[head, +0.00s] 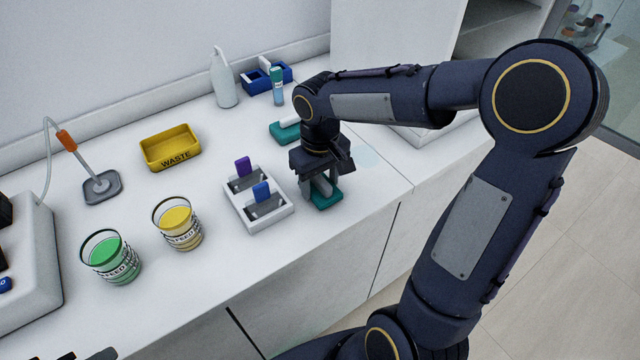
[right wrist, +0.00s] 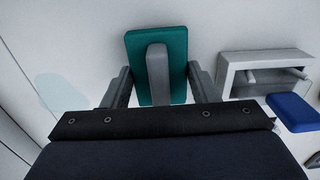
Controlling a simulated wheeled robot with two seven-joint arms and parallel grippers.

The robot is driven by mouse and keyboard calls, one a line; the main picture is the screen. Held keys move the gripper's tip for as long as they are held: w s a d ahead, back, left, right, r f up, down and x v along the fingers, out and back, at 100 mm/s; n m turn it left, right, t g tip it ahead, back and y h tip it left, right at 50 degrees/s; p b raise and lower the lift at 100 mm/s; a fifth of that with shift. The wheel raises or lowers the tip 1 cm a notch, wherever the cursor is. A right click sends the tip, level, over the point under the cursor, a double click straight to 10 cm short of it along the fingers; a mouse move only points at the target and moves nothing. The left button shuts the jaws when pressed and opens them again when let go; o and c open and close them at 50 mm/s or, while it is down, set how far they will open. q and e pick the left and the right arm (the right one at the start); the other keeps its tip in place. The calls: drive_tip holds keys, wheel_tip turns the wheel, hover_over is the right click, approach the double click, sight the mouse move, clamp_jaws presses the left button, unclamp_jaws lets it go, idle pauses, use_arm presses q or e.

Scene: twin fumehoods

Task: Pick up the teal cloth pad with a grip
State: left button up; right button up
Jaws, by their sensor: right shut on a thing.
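The teal cloth pad (head: 327,201) with its grey upright grip is under my right gripper (head: 320,184), at the counter's front, just right of the white two-slot holder. In the right wrist view, the pad (right wrist: 178,60) and its grey grip (right wrist: 157,75) are between the fingers of the right gripper (right wrist: 160,85), which is shut on it. The pad looks flat and at or close to the counter; I cannot tell if it touches. Only dark tips at the bottom left edge, seemingly my left gripper (head: 88,355), show; its state is unclear.
A second teal pad (head: 285,132) lies behind my right wrist. The white holder (head: 269,221) with purple and blue items stands close left of the gripper. Two beakers, green (head: 97,273) and yellow (head: 186,240), and a yellow waste tray (head: 153,153) stand further left.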

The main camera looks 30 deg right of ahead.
drive_tip(key=s+a+r, duration=0.9)
drive_tip(key=a+r, duration=0.2)
drive_tip(key=shift+r+b, duration=0.35)
drive_tip(key=shift+r, duration=0.05)
